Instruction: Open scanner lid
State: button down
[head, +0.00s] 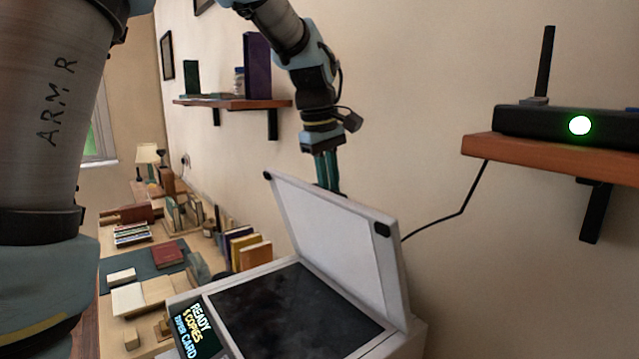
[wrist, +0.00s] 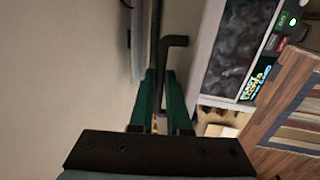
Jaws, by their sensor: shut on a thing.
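The scanner (head: 400,345) stands in the foreground, its dark glass (head: 295,310) uncovered. Its pale lid (head: 335,240) is raised and tilts up steeply from the right side of the glass. My gripper (head: 329,178) reaches down to the lid's upper edge from behind; the lid hides its fingertips in the head view. In the wrist view, my green fingers (wrist: 160,85) are shut around a dark bar (wrist: 172,42), which looks like the lid's handle. The glass also shows in the wrist view (wrist: 238,45).
A desk with books (head: 245,250) and a lamp (head: 147,155) lies behind at left. A wall shelf (head: 235,103) is beside my arm. Another shelf (head: 550,158) at right holds a black device (head: 545,122) with a green light; its cable hangs behind the lid.

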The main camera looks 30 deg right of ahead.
jog(key=shift+s+d+r, duration=0.1)
jog(key=shift+d+r, duration=0.05)
jog(key=shift+d, duration=0.5)
jog(key=c, duration=1.1)
grip_release()
jog(key=shift+d, duration=0.2)
jog(key=shift+o, duration=1.1)
jog(key=shift+a, duration=0.1)
jog(key=shift+w+a, duration=0.2)
notch_tip(320, 180, up, 10)
jog(key=a+b, duration=0.2)
jog(key=shift+s+r+b, duration=0.2)
jog(key=shift+b, duration=0.1)
